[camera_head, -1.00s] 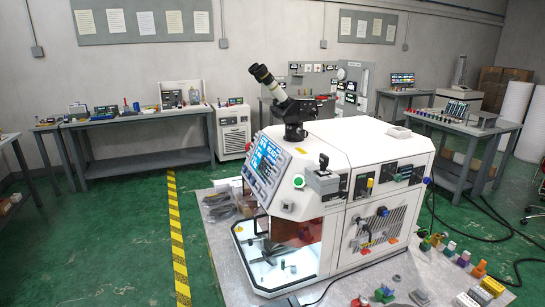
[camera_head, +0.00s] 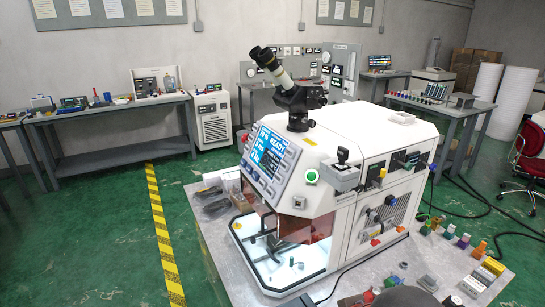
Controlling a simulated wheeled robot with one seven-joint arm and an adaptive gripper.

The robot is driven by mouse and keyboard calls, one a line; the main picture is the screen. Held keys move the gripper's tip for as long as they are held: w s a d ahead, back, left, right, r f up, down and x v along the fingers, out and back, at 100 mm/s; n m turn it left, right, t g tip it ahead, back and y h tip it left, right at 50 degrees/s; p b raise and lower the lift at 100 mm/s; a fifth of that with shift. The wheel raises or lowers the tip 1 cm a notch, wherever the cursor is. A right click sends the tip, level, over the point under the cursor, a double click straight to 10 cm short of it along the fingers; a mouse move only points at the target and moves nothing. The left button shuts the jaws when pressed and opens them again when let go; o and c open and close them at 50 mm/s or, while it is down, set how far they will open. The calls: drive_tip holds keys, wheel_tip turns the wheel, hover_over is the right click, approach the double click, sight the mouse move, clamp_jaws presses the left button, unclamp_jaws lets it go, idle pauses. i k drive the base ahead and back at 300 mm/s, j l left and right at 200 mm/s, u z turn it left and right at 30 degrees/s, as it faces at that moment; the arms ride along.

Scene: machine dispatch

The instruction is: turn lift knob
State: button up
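A white machine (camera_head: 375,135) with a binocular eyepiece (camera_head: 268,62) stands on a grey table. Its sloped front has a lit screen (camera_head: 268,152) reading READY and a green round button (camera_head: 312,177). A grey box with a black-topped lever (camera_head: 342,155) sits at the front right corner. The right side carries a small yellow-and-red control (camera_head: 381,174), a black knob (camera_head: 389,200) and dark connectors. No readable label shows which control is the lift knob. My gripper is not in view. A dark rounded shape at the bottom edge may be part of my arm.
Several coloured small blocks (camera_head: 463,242) and grey parts lie along the right of the grey table (camera_head: 215,235). Black cables run over the green floor at right. A red chair (camera_head: 530,150) stands at the right edge. Open floor lies left, past a yellow-black stripe (camera_head: 160,225).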

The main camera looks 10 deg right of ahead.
sight(253, 240)
drive_tip(key=j+u, duration=0.15)
drive_tip(key=j, duration=0.3)
drive_tip(key=i+j+u, duration=0.1)
drive_tip(key=i+j, duration=0.25)
drive_tip(key=j, duration=0.15)
drive_tip(key=i+j+u, duration=0.1)
drive_tip(key=i+j, duration=0.25)
drive_tip(key=j, duration=0.15)
